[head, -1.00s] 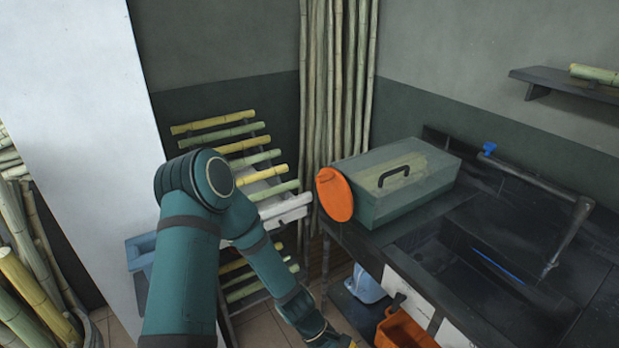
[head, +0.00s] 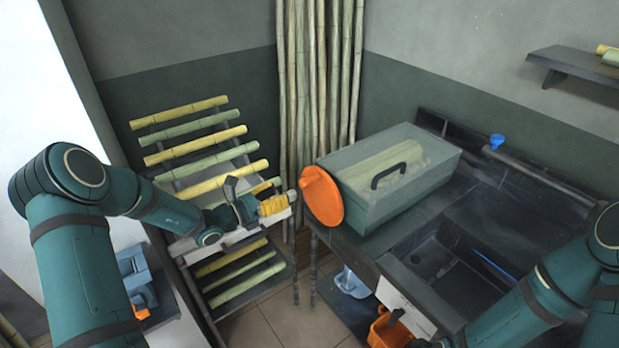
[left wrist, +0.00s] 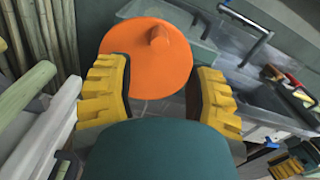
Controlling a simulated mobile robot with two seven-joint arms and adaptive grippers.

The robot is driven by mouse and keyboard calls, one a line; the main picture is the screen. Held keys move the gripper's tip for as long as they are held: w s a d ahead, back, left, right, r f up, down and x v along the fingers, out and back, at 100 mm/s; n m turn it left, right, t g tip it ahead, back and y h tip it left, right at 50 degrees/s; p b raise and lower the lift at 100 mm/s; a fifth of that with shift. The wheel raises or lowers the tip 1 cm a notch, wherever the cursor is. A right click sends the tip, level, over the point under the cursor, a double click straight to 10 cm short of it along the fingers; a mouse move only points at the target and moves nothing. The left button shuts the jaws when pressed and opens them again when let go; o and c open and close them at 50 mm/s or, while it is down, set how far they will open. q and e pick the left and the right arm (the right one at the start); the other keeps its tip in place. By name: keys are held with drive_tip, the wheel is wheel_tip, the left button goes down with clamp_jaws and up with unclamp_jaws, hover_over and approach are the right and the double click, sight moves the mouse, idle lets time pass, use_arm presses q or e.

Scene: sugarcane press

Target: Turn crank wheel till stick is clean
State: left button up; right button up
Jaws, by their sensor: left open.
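The crank wheel is an orange disc (head: 321,195) on the left end of the press box (head: 375,195). In the left wrist view the wheel (left wrist: 146,62) shows face-on, with a small orange knob (left wrist: 160,37) near its top. Pale green cane (head: 385,165) shows through the box's clear cover; I cannot tell whether it is clean. My left gripper (head: 277,204) is open, with yellow fingers, just left of the wheel. In the left wrist view its fingers (left wrist: 160,95) frame the wheel's lower part, apparently without touching. My right gripper (left wrist: 286,168) shows only partly at the lower right.
A rack of cane sticks (head: 197,150) stands at the left, close to my left arm. Tall canes (head: 318,90) stand in the corner. The dark counter has a sink (head: 455,265) and faucet (head: 495,143).

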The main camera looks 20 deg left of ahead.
sight(319, 176)
use_arm(q)
drive_tip(key=b+x, duration=0.1)
drive_tip(key=x, duration=1)
drive_tip(key=shift+w+d, duration=0.25)
clamp_jaws()
